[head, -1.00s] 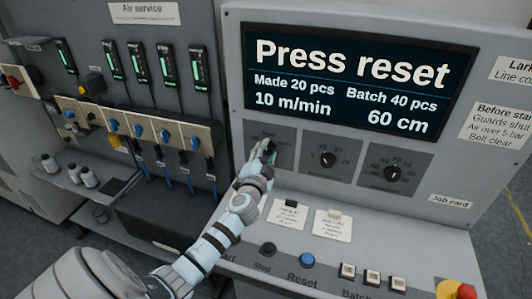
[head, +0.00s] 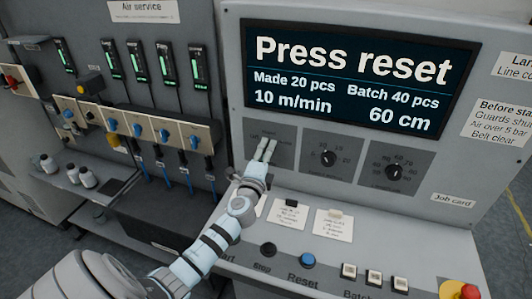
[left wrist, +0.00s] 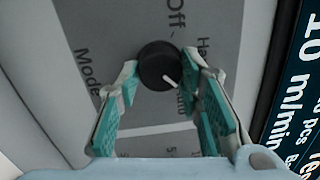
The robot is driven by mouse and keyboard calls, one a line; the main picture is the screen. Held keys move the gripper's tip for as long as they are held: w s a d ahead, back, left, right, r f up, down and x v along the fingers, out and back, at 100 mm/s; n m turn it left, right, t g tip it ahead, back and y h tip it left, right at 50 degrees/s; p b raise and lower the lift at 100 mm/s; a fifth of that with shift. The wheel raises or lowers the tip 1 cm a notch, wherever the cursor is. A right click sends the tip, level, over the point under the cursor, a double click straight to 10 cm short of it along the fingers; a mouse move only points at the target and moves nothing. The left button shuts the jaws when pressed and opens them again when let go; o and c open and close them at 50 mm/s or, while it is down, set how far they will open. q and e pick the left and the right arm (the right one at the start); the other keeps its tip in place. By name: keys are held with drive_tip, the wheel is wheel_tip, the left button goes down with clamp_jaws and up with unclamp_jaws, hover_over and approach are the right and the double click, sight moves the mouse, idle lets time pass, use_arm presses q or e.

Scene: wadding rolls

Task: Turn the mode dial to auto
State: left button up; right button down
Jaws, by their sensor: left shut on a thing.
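The mode dial (left wrist: 158,64) is a round black knob with a white pointer line on a grey plate marked Mode, Off and Hand. A label partly hidden by a finger, seemingly Auto, is at the lower right in the left wrist view. The pointer faces down and right, toward that label. My left gripper (left wrist: 162,72) is shut on the dial, one finger on each side. In the head view my left gripper (head: 266,149) is at the leftmost dial plate (head: 284,136) and hides the knob. My right gripper is not in view.
Two more dials, a middle one (head: 327,158) and a right one (head: 394,171), sit beside it. The screen (head: 355,80) above reads Press reset. Below are a blue reset button (head: 308,260), a black stop button (head: 268,249) and a red emergency knob (head: 470,291).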

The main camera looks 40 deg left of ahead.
use_arm(q)
drive_tip(key=shift+r+m, duration=0.1)
drive_tip(key=shift+m, duration=1.1)
drive_tip(key=o, duration=1.2)
drive_tip(key=shift+w, duration=0.1)
drive_tip(key=v, duration=1.2)
drive_tip(key=shift+a, duration=0.1)
drive_tip(key=shift+f, duration=0.2)
